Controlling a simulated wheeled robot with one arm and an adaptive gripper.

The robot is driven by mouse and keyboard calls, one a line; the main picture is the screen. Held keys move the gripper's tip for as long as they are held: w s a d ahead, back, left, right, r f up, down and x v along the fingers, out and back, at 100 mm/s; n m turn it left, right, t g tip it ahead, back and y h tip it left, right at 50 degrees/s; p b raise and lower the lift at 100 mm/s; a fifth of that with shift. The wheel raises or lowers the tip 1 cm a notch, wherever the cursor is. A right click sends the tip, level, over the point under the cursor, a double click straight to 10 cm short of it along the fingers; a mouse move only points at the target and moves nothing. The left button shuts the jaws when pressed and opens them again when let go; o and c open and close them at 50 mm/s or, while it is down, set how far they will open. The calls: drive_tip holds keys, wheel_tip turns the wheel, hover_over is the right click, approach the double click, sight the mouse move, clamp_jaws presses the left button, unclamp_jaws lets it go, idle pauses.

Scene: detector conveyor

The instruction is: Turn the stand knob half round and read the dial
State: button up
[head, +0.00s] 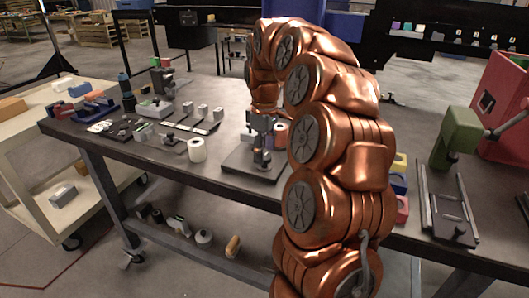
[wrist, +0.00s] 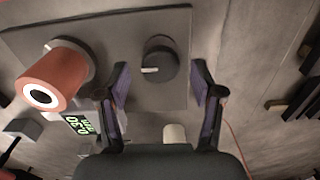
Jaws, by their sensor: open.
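In the wrist view a dark round knob (wrist: 160,62) with a white pointer mark sits on a grey plate (wrist: 130,20). The pointer is toward the left. My gripper (wrist: 162,92) is open and empty, its two purple-padded fingers apart on either side of the knob's near side. I cannot tell whether they touch it. A small digital display (wrist: 80,124) with green digits, seemingly 0.30 mm, appears turned in the picture at lower left. In the head view my gripper (head: 262,122) is over the stand (head: 240,166) on the bench, and my arm hides part of it.
A reddish cylinder (wrist: 62,75) with a white-ringed end stands left of the knob, close to my left finger. On the bench (head: 110,147) a white roll (head: 197,150) and small parts lie left of the stand. A green press (head: 455,135) stands at right.

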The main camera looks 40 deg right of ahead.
sight(265, 155)
wheel_tip(265, 155, up, 11)
idle(0.7)
drive_tip(key=shift+a, duration=0.15)
idle(0.4)
drive_tip(key=s+a+f+m+p, duration=0.1)
drive_tip(key=s+a+f+p, duration=0.15)
drive_tip(key=s+a, duration=1.1)
drive_tip(key=s+a+f+m+g+p, duration=0.1)
drive_tip(key=s+a+f, duration=0.3)
drive_tip(key=s, duration=0.4)
drive_tip(key=s+a+f+m+p, duration=0.2)
drive_tip(key=s+f, duration=0.3)
drive_tip(key=s, duration=0.4)
drive_tip(key=shift+s+a+f+m+g+p, duration=0.15)
drive_tip(key=shift+a+m+g+p, duration=0.25)
drive_tip(key=shift+a+m, duration=0.5)
